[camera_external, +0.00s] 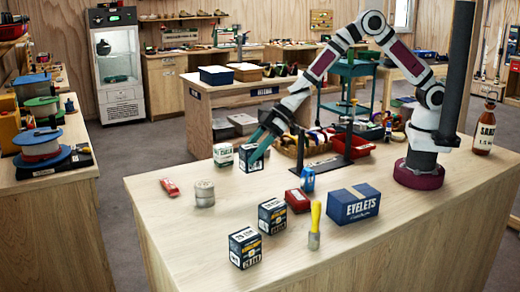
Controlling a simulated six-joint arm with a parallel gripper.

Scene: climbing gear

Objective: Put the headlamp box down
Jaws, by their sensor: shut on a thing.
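My gripper (257,150), with teal fingers, reaches down to the left at the table's far side. It is shut on a small dark box with a white label (251,163), taken as the headlamp box; its print is too small to read. The box is upright, and its base is at or just above the wooden tabletop (180,240); I cannot tell if it touches. The fingers hide part of its top and right side.
A white and green box (223,155) stands close to the left of the held box. The left front tabletop is clear.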

